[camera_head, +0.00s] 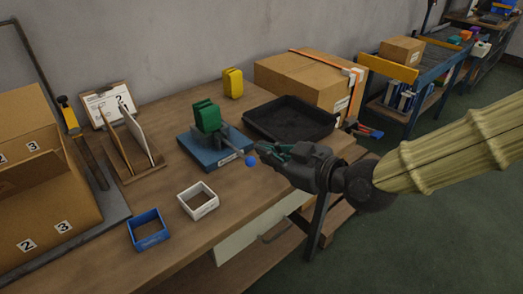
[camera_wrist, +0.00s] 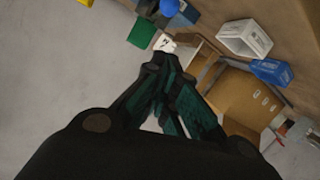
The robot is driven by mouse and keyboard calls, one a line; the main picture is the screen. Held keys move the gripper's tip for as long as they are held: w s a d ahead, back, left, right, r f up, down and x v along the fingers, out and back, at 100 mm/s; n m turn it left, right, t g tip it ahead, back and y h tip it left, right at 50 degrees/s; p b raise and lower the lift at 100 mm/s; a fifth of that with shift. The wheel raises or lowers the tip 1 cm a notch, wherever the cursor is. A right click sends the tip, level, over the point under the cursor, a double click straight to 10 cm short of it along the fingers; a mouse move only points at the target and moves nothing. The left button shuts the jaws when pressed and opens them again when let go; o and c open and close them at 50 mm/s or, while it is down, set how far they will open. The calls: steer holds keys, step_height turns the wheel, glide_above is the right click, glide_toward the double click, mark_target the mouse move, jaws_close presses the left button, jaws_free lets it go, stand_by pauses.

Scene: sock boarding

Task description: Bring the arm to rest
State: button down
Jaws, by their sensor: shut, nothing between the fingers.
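My gripper (camera_head: 264,149) is at the end of my arm, which reaches in from the right over the front edge of the workbench. Its fingers are shut with nothing between them. In the wrist view the closed fingers (camera_wrist: 160,62) fill the middle. The fingertips are close to a blue ball (camera_head: 250,162) on the end of a grey bar, which comes from a blue fixture (camera_head: 218,154) with a green block (camera_head: 207,116) on it. I cannot tell whether they touch. The green block also shows in the wrist view (camera_wrist: 142,33).
A black tray (camera_head: 290,138) lies just behind my gripper, with a strapped carton (camera_head: 312,76) beyond. A white open box (camera_head: 198,200) and a blue one (camera_head: 148,230) stand near the front. A wooden rack (camera_head: 128,162) and an open carton (camera_head: 40,190) are at left.

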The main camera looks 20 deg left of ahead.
stand_by(0.5)
steer(key=s+d+f+m+h+p, duration=0.1)
steer(key=d+f+m+h+p, duration=0.15)
steer(key=d+f, duration=0.45)
steer(key=s+d+f+m+g+h+p, duration=0.1)
steer(key=d+f+m+h, duration=0.2)
steer(key=f, duration=0.7)
steer(key=s+d+f+m+h+p, duration=0.15)
steer(key=d+f+m, duration=0.3)
steer(key=f, duration=0.45)
steer(key=s+d+f+m+g+h+p, duration=0.1)
steer(key=s+d+f+m+h, duration=0.1)
steer(key=s+d+f, duration=0.3)
steer(key=s+d+f+m+g+h+p, duration=0.2)
steer(key=s+d, duration=0.5)
steer(key=d, duration=0.5)
steer(key=s+d+f+m+g+h+p, duration=0.1)
steer(key=s+d+f+m+h+p, duration=0.1)
steer(key=s+d+f, duration=0.4)
steer(key=d+f+m+h, duration=0.1)
steer(key=d, duration=0.2)
steer(key=shift+f, duration=0.3)
